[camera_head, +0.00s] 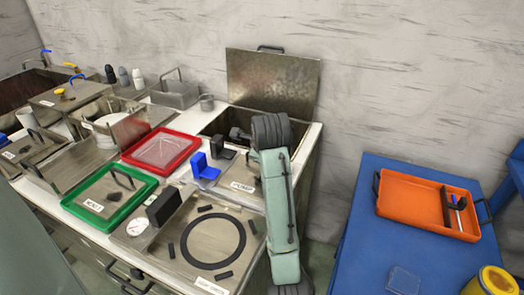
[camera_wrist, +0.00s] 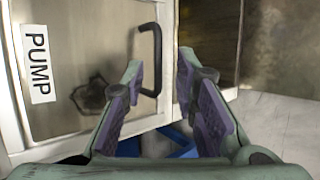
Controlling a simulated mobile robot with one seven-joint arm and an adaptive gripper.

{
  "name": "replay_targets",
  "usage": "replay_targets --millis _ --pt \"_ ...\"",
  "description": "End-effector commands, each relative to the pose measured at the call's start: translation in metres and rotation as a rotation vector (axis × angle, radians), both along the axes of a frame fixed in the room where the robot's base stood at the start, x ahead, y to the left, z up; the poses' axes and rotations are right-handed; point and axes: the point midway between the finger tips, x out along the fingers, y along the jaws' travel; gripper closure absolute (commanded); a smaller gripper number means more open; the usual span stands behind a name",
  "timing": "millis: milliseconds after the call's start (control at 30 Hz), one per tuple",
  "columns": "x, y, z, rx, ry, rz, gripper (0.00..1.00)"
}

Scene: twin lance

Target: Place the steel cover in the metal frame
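Several steel plates with handles show, and I cannot tell for certain which is the task's cover. One steel cover (camera_head: 108,190) with a black handle lies on a green tray. In the wrist view a steel panel labelled PUMP (camera_wrist: 85,50) has a black handle (camera_wrist: 156,60) and a dark patch, inside a pale metal border (camera_wrist: 12,95). The PUMP panel also shows in the head view (camera_head: 247,172), partly behind my arm. My gripper (camera_wrist: 160,72) is open, its purple pads apart, near the handle; contact is unclear. In the head view my arm hides its fingers.
A raised steel lid (camera_head: 272,85) stands behind an open bay. A red tray (camera_head: 183,135), a blue bracket (camera_head: 204,172) and a steel plate with a black ring (camera_head: 211,242) crowd the bench. A blue table (camera_head: 352,240) with an orange tray (camera_head: 410,208) stands right.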

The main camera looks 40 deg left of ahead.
Motion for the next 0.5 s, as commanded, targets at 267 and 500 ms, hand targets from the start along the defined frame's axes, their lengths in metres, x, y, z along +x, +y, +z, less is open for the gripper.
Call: replay_targets --millis 267,500 --pt "-0.016 -0.021 0.036 0.003 -0.008 -0.005 0.73" --pt "-0.025 -0.029 0.047 0.004 -0.010 -0.002 0.73"
